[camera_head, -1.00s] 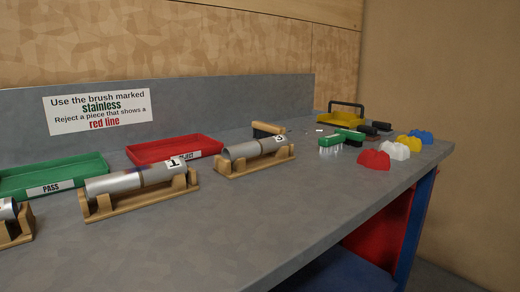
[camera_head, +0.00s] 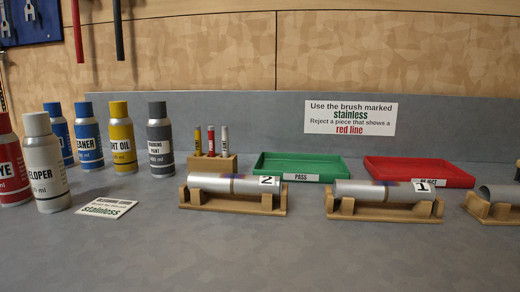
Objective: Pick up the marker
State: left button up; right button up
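Several upright markers stand in a wooden block (camera_head: 212,165) at the back of the bench, left of the green tray. One marker is yellow (camera_head: 197,140), one is red (camera_head: 211,140), and one is white or silver (camera_head: 225,141). They stand side by side with small gaps. The pipe piece labelled 2 and its cradle stand just in front of the block. Neither of my grippers shows in the head view.
Pipe pieces 2 (camera_head: 230,185) and 1 (camera_head: 375,191) rest in wooden cradles, with a third at the right edge. Behind are a green PASS tray (camera_head: 300,161) and a red tray (camera_head: 420,167). The front bench is clear.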

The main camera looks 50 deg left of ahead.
aim_at(210, 131)
jog(key=u, duration=1.8)
